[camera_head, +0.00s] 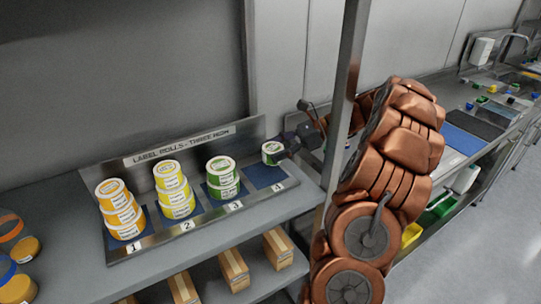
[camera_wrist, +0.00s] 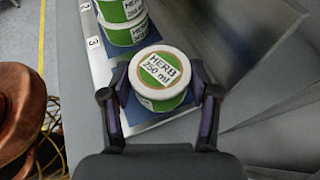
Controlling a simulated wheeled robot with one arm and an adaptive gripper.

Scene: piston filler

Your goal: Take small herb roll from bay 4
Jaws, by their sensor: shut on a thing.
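A small white roll with a green label reading HERB (camera_head: 271,153) is held between the fingers of my gripper (camera_head: 284,151), at bay 4. In the wrist view the roll (camera_wrist: 160,77) sits between both fingertips of my gripper (camera_wrist: 160,94), with its label face up. The blue pad of bay 4 (camera_head: 265,177) shows bare below the roll in the head view. The roll appears raised above the pad; the exact gap is hard to tell. Bay 3 holds a stack of green-labelled rolls (camera_head: 222,178), also seen in the wrist view (camera_wrist: 122,20).
The label roll rack (camera_head: 150,245) stands on a grey shelf. Yellow rolls (camera_head: 174,190) fill bay 2 and orange rolls (camera_head: 119,209) bay 1. A metal post (camera_head: 345,90) rises right of the rack, near my arm. Cartons (camera_head: 234,270) stand on the lower shelf.

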